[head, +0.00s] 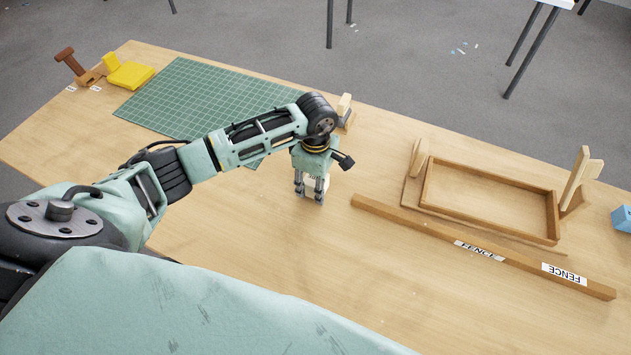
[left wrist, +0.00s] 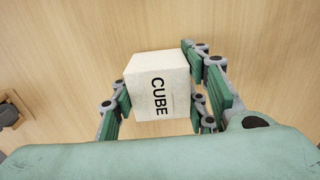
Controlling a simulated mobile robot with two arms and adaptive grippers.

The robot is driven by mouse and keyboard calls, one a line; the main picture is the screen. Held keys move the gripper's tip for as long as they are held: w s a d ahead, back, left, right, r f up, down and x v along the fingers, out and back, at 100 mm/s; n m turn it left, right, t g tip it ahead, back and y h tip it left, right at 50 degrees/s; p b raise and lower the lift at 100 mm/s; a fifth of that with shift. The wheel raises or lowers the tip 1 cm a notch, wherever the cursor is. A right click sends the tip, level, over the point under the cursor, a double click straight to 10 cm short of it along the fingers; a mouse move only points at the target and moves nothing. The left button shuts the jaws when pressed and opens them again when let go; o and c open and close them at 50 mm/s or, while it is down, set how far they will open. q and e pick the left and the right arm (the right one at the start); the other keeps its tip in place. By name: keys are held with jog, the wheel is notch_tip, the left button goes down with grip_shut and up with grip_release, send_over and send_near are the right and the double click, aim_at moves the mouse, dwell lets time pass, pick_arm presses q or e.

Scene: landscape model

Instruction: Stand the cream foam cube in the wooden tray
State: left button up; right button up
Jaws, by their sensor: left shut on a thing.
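The cream foam cube (left wrist: 158,86), labelled CUBE, sits between the fingers of my left gripper (left wrist: 158,105) in the left wrist view, with the wooden table top behind it. In the head view my left gripper (head: 309,190) points down over the middle of the table and mostly hides the cube. I cannot tell whether the cube touches the table. The wooden tray (head: 488,186) is a shallow rectangular frame at the right, apart from the gripper. Its inside looks empty. My right gripper is not in view.
A long wooden bar (head: 415,224) marked FENCE lies in front of the tray. Wooden uprights stand at both ends of the tray, and a blue block (head: 621,217) is at far right. A green cutting mat (head: 200,100) and a yellow object (head: 130,74) lie at left.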

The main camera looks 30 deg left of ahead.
pick_arm(q)
jog(key=shift+f, duration=0.2)
jog(key=o, duration=0.7)
jog(key=shift+r, duration=0.1)
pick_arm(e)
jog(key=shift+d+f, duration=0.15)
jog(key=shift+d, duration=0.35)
pick_arm(q)
jog(key=shift+r, duration=0.1)
